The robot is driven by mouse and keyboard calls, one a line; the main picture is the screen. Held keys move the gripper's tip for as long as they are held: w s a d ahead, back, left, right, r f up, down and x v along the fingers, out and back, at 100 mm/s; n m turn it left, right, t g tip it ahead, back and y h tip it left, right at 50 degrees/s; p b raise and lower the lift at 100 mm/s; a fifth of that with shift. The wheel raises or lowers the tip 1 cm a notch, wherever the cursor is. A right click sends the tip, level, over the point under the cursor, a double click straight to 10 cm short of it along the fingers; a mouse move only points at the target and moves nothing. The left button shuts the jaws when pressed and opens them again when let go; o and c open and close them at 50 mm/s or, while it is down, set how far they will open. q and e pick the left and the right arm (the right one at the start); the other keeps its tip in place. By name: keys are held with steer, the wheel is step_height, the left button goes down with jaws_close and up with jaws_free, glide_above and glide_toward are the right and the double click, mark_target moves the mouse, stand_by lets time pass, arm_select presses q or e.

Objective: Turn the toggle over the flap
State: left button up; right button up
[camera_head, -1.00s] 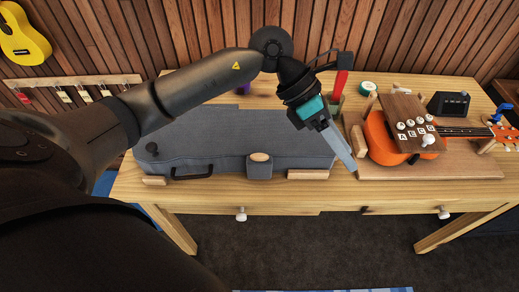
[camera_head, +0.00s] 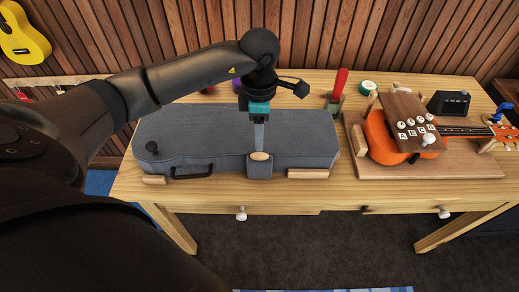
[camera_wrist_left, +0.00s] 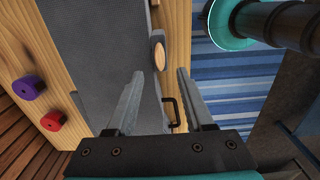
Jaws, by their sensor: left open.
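A grey case (camera_head: 205,137) lies closed on the table. Its grey flap (camera_head: 259,172) hangs over the front edge, with an oval wooden toggle (camera_head: 260,156) on it. My left gripper (camera_head: 259,149) points down at the toggle, its tips just above or behind it in the head view. In the left wrist view the toggle (camera_wrist_left: 158,54) shows just beyond the open fingertips (camera_wrist_left: 160,73), roughly in line with the gap between them. The fingers look empty and apart from the toggle. My right gripper is not in view.
A black handle (camera_head: 192,174) is on the case front. Wooden blocks (camera_head: 308,173) stand along the table's front edge. An orange ukulele (camera_head: 380,140) lies on a board at the right. A red-handled tool (camera_head: 340,82) stands behind.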

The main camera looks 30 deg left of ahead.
mark_target(259, 154)
arm_select(q)
step_height(259, 154, down, 7)
steer(key=shift+f, duration=0.1)
stand_by(0.3)
jaws_close()
stand_by(0.5)
